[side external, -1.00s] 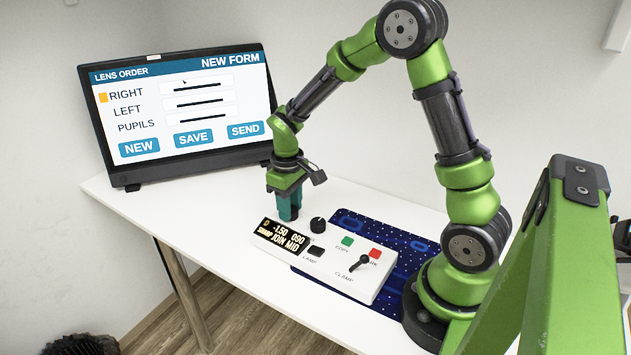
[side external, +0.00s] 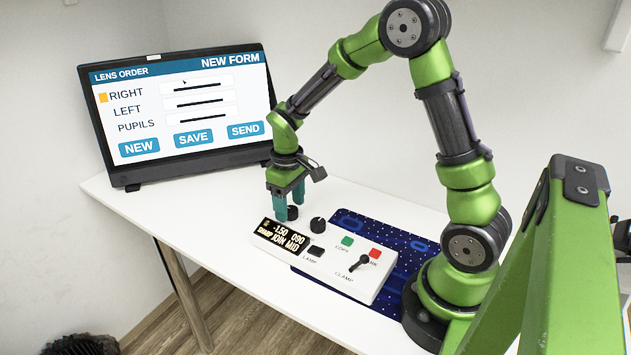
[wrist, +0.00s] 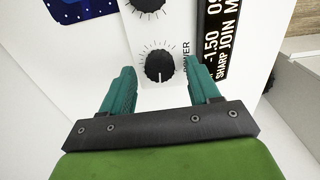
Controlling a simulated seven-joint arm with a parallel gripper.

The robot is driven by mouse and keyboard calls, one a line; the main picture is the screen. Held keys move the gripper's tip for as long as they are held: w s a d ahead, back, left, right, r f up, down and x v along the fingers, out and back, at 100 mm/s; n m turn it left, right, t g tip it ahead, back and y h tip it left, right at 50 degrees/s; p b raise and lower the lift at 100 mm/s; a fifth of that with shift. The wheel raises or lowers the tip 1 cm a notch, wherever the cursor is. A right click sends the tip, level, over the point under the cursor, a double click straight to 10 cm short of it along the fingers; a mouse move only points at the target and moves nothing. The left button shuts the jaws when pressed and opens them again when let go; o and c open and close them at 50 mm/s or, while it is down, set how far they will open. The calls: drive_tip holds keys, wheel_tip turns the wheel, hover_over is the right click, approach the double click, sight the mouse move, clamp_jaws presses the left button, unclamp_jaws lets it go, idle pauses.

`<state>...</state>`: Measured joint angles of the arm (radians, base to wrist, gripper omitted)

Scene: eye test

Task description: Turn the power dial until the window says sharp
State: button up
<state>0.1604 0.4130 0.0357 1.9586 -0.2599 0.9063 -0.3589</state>
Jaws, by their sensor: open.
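The power dial (wrist: 160,66) is a black knob with a white pointer line and tick marks, labelled POWER in the wrist view. In the side view the dial (side external: 292,213) shows beside my gripper's fingers. My gripper (side external: 290,207) is open above the dial, and in the wrist view the teal fingers stand apart on either side of it. Contact with the dial does not show. The window (side external: 283,238) on the white box is black with pale text: -1.50, 090, SHARP, JOIN, MID. It is partly visible in the wrist view (wrist: 220,45).
A second black dial (side external: 317,225) is close beside the power dial. The white box (side external: 330,274) also bears a lamp switch (side external: 315,251), green button (side external: 347,241), red button (side external: 376,254) and clamp lever (side external: 359,263). A screen (side external: 180,110) stands behind, left.

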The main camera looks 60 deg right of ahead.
sight(289, 208)
wheel_tip(289, 208, up, 16)
drive_tip(key=shift+r, duration=0.15)
idle(0.4)
drive_tip(key=s+a+r+m+t+y, duration=0.1)
drive_tip(key=s+a+m+t, duration=0.1)
drive_tip(key=s, duration=0.5)
drive_tip(key=s+a+r+m+t+y, duration=0.1)
drive_tip(key=s+a+m+t, duration=0.1)
drive_tip(key=s+a+t, duration=0.3)
drive_tip(key=shift+s+a+r, duration=0.3)
drive_tip(key=shift+s+a, duration=0.35)
drive_tip(key=shift+s, duration=0.6)
